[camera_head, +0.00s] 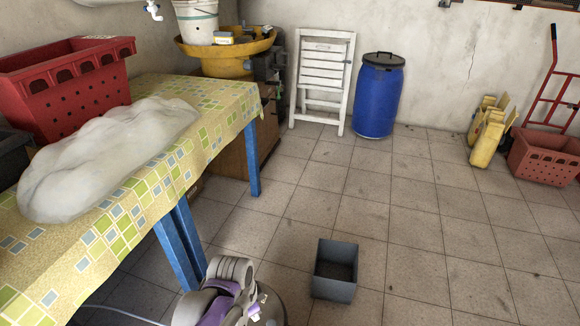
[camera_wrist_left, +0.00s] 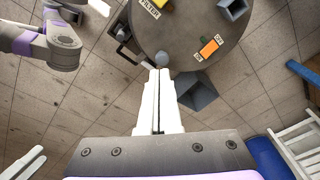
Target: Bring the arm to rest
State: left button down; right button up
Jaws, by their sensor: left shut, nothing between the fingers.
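My left gripper (camera_wrist_left: 160,78) shows in the left wrist view, its two pale fingers pressed together with nothing between them. It is above the floor, its tips overlapping the edge of my round grey base. In the head view only purple and grey parts of my own body show at the bottom, and I cannot make out a gripper there. At the lower left of the wrist view, pale finger-like parts (camera_wrist_left: 24,163) are cut off by the frame. They may be my right gripper, but I cannot tell how they stand.
A grey open box (camera_head: 335,271) stands on the floor, also seen beside the fingers (camera_wrist_left: 200,97). A table (camera_head: 60,262) with a white sack (camera_head: 105,155) and red crate (camera_head: 70,95) is left.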

pick_arm(q)
jog(key=s+a+r+n+t+y, duration=0.1)
jog(key=s+a+n+t, duration=0.1)
jog(key=s+a+n, duration=0.35)
jog(key=s+a+r+n+t, duration=0.1)
jog(key=s+a+n, duration=0.2)
jog(key=s+n, duration=0.6)
notch_tip(320, 180, up, 26)
jog(key=m+t+p, duration=0.1)
jog(key=m+p, duration=0.1)
jog(key=p, duration=2.1)
jog(key=shift+s+r, duration=0.2)
jog(key=shift+s, duration=0.05)
pick_arm(e)
notch_tip(320, 180, up, 27)
jog(key=w+t, duration=0.1)
jog(key=shift+f, duration=0.15)
pick_arm(q)
jog(key=shift+s+a+m, duration=0.15)
jog(key=shift+m, duration=0.1)
pick_arm(e)
jog(key=shift+s, duration=0.15)
